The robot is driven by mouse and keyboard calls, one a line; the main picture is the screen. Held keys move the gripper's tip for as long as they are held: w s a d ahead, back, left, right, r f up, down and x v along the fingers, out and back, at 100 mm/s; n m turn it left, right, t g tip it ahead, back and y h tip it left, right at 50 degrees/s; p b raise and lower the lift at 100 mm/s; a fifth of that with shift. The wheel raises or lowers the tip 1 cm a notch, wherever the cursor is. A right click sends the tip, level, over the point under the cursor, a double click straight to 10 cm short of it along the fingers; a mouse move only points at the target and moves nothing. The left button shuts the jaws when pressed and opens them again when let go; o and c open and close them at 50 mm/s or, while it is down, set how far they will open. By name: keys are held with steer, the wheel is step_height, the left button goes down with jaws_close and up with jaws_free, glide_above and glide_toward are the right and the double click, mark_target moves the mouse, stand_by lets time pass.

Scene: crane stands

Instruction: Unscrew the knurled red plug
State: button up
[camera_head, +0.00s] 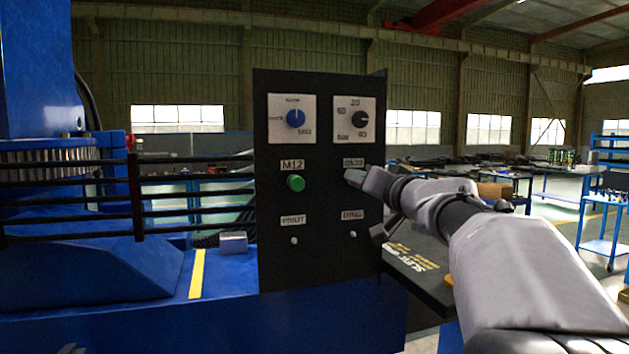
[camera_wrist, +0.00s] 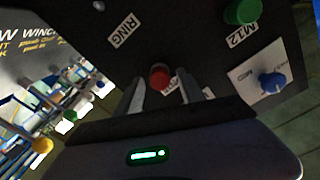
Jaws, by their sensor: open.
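The knurled red plug (camera_wrist: 159,76) sits on the dark panel in the wrist view, close to a white label that is partly hidden. My gripper (camera_wrist: 171,90) is open, its two fingers pointing at the panel with the plug between or just beyond their tips. I cannot tell whether either finger touches it. In the head view my gripper (camera_head: 354,176) is at the panel's right side, just below the label reading like "DS/20", and it hides the plug there.
The black panel (camera_head: 325,255) also carries a green M12 plug (camera_head: 295,183), a blue knob (camera_head: 296,118) and a black knob (camera_head: 360,119). A black shelf (camera_head: 425,268) juts out at the lower right. Black rails (camera_head: 195,180) run on the left.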

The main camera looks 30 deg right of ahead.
steer(key=m+p, duration=1.2)
steer(key=m, duration=1.8)
steer(key=shift+f+m, duration=0.1)
steer(key=shift+m, duration=0.2)
